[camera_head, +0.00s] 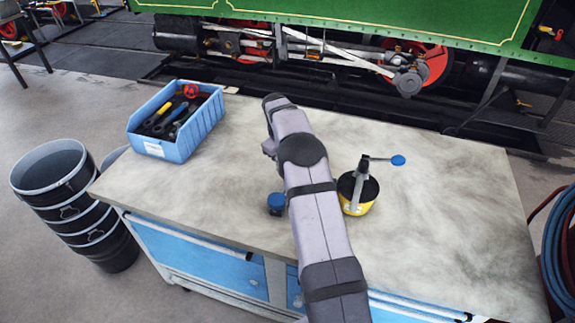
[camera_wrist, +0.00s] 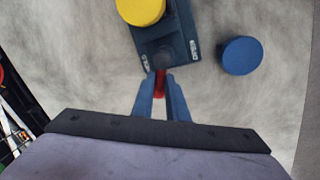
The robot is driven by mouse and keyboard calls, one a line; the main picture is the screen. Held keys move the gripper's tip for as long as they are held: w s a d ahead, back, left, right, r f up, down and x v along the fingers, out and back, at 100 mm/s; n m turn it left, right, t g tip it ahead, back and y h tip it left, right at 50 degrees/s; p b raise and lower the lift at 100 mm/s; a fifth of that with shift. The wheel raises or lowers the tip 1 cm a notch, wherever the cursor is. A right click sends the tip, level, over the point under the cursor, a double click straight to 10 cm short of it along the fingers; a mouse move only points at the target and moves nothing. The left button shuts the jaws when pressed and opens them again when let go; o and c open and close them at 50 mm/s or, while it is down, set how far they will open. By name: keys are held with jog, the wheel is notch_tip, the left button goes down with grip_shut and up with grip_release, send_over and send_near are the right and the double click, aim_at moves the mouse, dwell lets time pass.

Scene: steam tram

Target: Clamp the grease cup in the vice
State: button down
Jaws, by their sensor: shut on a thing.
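The vice (camera_wrist: 165,50) is a dark blue-grey block on the bench, ahead of my fingers in the wrist view. A yellow round cup (camera_wrist: 140,9), likely the grease cup, sits at its far part, cut by the picture's top edge. I cannot tell whether the jaws touch it. My gripper (camera_wrist: 160,78) is shut on a red piece (camera_wrist: 160,88) at the vice's near end, which looks like its handle. In the head view my arm hides the vice and the fingers.
A blue round piece (camera_wrist: 242,55) stands beside the vice; it also shows in the head view (camera_head: 276,204). A yellow oil can (camera_head: 355,207) with a blue-tipped lever stands right of my arm. A blue tool crate (camera_head: 172,138) is at left. The bench (camera_head: 455,220) is clear at right.

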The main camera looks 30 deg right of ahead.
jog(key=shift+w+d+r+m+g+p, duration=0.1)
jog(key=shift+d+m+p, duration=0.1)
jog(key=shift+m, duration=0.55)
jog(key=shift+w+d+m+g+p, duration=0.1)
jog(key=shift+w+d+m+p, duration=0.05)
jog(key=shift+m, duration=0.55)
jog(key=shift+w+d+r+m+g+p, duration=0.1)
jog(key=shift+d+m+p, duration=0.1)
jog(key=shift+m, duration=0.55)
jog(key=c, duration=1.7)
grip_release()
jog(key=shift+c, duration=0.2)
jog(key=shift+f, duration=0.15)
jog(key=r, duration=0.2)
jog(key=a+r, duration=0.1)
jog(key=r, duration=0.1)
jog(key=r+b, duration=0.1)
jog(key=r, duration=0.2)
jog(key=shift+a, duration=0.15)
jog(key=shift+r, duration=0.15)
jog(key=shift+a, duration=0.1)
